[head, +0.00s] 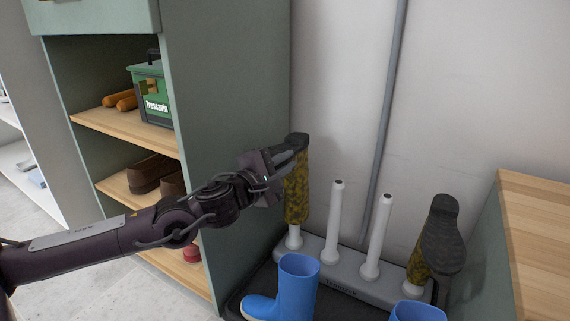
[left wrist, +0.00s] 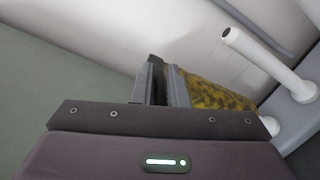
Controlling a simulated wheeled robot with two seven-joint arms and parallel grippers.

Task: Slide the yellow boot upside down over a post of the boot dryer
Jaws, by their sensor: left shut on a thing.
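A yellow-and-black patterned boot (head: 297,190) with a dark sole is upside down over the leftmost post of the boot dryer (head: 345,275). The white base of that post shows below its opening. My left gripper (head: 285,155) is shut on this boot near its foot end, at the top. In the left wrist view the gripper fingers (left wrist: 163,82) are against the yellow boot (left wrist: 212,94). A matching yellow boot (head: 419,263) hangs upside down at the rightmost post, its dark sole facing out. The two middle posts (head: 336,215) are bare. My right gripper is out of view.
Blue boots (head: 297,285) stand in front of the dryer, one cut by the frame's bottom edge. A green cabinet (head: 225,130) with shelves stands at the left. A wooden-topped counter (head: 540,230) is at the right. A grey pipe (head: 386,120) runs up the wall behind.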

